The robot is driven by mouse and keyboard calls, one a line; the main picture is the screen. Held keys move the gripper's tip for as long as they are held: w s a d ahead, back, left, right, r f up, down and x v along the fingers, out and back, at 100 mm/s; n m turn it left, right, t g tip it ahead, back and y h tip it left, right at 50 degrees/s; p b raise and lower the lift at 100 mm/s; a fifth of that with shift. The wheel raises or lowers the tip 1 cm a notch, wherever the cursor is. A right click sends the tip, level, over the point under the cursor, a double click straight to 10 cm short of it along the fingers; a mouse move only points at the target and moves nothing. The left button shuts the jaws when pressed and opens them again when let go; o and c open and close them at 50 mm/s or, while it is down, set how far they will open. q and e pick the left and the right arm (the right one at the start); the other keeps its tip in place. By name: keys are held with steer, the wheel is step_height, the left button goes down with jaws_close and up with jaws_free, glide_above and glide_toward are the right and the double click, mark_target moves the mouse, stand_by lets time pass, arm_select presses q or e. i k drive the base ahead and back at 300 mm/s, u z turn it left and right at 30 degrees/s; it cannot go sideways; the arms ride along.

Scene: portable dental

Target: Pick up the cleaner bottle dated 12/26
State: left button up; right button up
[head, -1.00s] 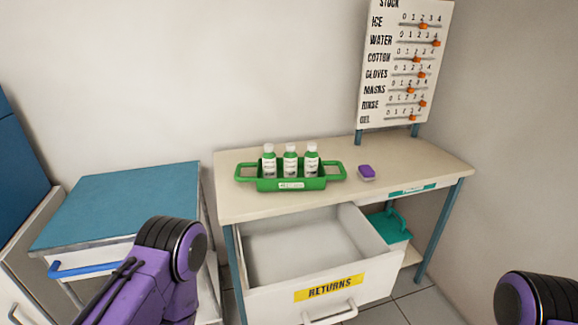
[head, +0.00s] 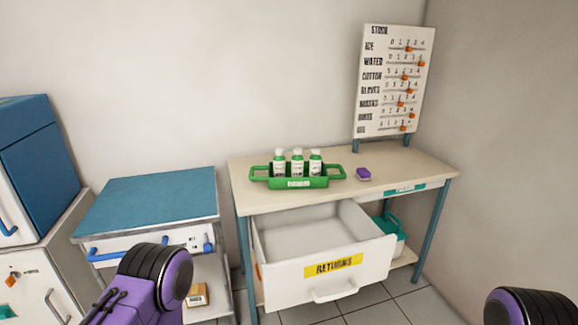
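Three white bottles with green bands and white caps stand upright in a green caddy (head: 258,174) on the cream table: a left bottle (head: 279,165), a middle bottle (head: 297,165) and a right bottle (head: 315,165). Their label print is too small to read, so I cannot tell which is dated 12/26. Purple and black parts of my arms show at the lower left and lower right, well short of the table. Neither gripper's fingers are in view.
An open, empty-looking drawer marked RETURNS (head: 330,282) juts from the table (head: 420,165). A stock board (head: 395,80) stands behind. A blue-topped cart (head: 150,200) and cabinet (head: 30,165) are at left.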

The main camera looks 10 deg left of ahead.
mark_target(297, 159)
steer(key=u, duration=0.1)
steer(key=i, duration=0.95)
steer(key=z, duration=0.3)
